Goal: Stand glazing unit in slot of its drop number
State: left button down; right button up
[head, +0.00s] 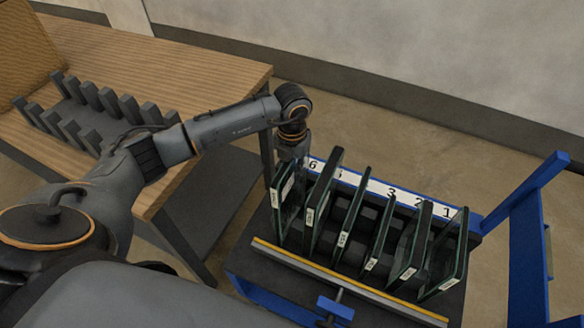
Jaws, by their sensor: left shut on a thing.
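My left gripper (292,158) is shut on the top edge of the leftmost glazing unit (286,200), a dark-edged glass pane with a white label. This pane stands nearly upright at the left end of the blue-framed rack (240,287), by the number 6 on the white number strip (374,186). Several more glazing units stand in a row to its right, among them one beside it (321,200) and one at the far right (452,262) by number 1. The labels are too small to read surely. Whether the held pane's foot is seated cannot be told. My right gripper is out of view.
A wooden table (205,62) at the left carries an empty dark slotted rack (100,118). A yellow-edged bar (345,280) and a clamp (334,307) run along the glazing rack's front. A blue upright frame (525,250) stands at the right. Bare floor lies behind.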

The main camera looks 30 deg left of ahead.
pick_arm(q)
jog(key=shift+w+r, duration=0.1)
jog(key=c, duration=1.2)
grip_release()
jog(key=shift+o, duration=0.2)
jog(key=shift+s+f, duration=0.2)
jog(key=shift+f, duration=0.05)
jog(key=shift+r, duration=0.45)
notch_tip(320, 180, up, 12)
jog(key=shift+f, duration=0.25)
